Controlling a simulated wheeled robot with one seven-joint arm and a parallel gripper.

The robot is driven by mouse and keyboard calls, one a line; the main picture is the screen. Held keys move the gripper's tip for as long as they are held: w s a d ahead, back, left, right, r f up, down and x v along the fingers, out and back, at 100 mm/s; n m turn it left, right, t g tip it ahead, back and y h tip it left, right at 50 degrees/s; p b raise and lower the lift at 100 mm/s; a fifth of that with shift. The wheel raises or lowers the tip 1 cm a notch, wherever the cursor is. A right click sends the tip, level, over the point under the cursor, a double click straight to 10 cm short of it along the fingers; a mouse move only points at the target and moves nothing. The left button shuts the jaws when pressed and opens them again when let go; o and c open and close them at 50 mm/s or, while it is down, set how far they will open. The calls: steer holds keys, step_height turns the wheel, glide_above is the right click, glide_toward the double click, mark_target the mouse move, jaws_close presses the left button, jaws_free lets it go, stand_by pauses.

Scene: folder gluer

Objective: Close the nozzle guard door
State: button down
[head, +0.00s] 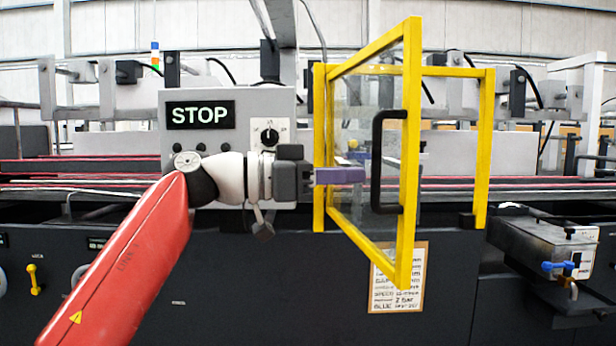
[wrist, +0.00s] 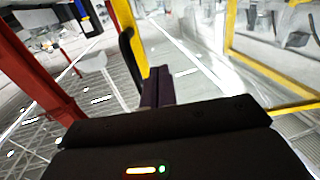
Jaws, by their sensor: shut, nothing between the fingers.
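The nozzle guard door (head: 408,150) is a yellow-framed clear panel, hinged at its left side and swung open toward me. Its black handle (head: 377,160) is on the free-edge side; the door and handle (wrist: 130,55) also show in the wrist view. The yellow fixed frame (head: 482,150) stands behind, its opening uncovered at the right. My gripper (head: 362,175) is shut and empty, with purple fingers pointing right, to the left of the handle in the head view. The fingers (wrist: 158,85) show closed together in the wrist view. I cannot tell whether the fingertips touch the door panel.
A grey control box with a STOP display (head: 200,114) and a rotary knob (head: 270,137) stands behind my arm. A paper notice (head: 398,278) is on the dark machine front below the door. A metal unit with a blue handle (head: 558,266) juts out at right.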

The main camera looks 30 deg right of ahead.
mark_target(396, 174)
steer(key=x, duration=0.4)
steer(key=shift+s+d, duration=0.2)
steer(key=shift+d, duration=0.2)
